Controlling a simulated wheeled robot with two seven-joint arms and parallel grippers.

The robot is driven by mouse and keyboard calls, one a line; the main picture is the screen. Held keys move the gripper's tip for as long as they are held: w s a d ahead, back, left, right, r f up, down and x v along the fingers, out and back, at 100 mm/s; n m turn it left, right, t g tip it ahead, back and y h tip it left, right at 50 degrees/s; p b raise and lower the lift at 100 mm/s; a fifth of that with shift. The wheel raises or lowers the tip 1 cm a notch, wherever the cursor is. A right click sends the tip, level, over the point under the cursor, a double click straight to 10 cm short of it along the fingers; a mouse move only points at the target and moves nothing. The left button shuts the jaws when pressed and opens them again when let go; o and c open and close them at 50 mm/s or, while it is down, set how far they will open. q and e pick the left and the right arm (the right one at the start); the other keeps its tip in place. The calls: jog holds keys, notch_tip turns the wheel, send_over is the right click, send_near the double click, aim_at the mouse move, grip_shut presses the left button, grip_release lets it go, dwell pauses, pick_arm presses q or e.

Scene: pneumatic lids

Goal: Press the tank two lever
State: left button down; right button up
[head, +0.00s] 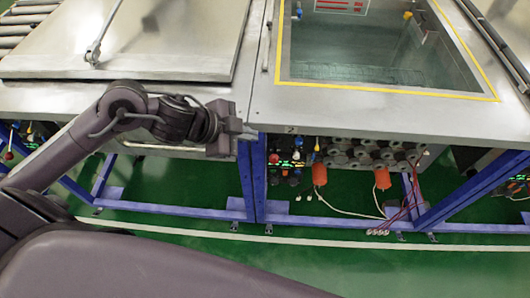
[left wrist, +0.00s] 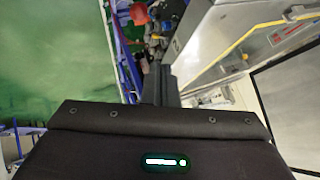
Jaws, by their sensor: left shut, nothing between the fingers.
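My left gripper (head: 228,138) is shut and empty, in front of the table edge between the two tanks. Its shut fingers (left wrist: 158,86) also show in the left wrist view. Under the right tank (head: 380,92), just right of the gripper and apart from it, is a cluster of small valves with a red knob (head: 274,158) and blue and white parts (head: 298,141). The tank two lever cannot be told for sure among these small parts. The left wrist view shows red parts of a valve cluster (left wrist: 139,14) beyond the fingers. My right gripper is not in view.
A closed metal lid (head: 150,45) covers the left tank. Blue frame legs (head: 252,180) stand beneath the tables. Orange cylinders (head: 319,174) and loose cables hang under the right tank. The green floor (head: 330,262) in front is clear.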

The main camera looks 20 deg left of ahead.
pick_arm(q)
jog(key=a, duration=0.1)
jog(key=s+a+g, duration=0.2)
jog(key=shift+s+a+r+m, duration=0.2)
jog(key=shift+r+m, duration=0.15)
jog(key=shift+m, duration=0.05)
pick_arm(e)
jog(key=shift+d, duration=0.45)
pick_arm(q)
jog(key=p, duration=0.1)
send_near(271, 158)
jog(key=x, duration=0.6)
jog(key=shift+w+d, duration=0.2)
jog(key=shift+w+d+f, duration=0.1)
jog(key=shift+f, duration=0.2)
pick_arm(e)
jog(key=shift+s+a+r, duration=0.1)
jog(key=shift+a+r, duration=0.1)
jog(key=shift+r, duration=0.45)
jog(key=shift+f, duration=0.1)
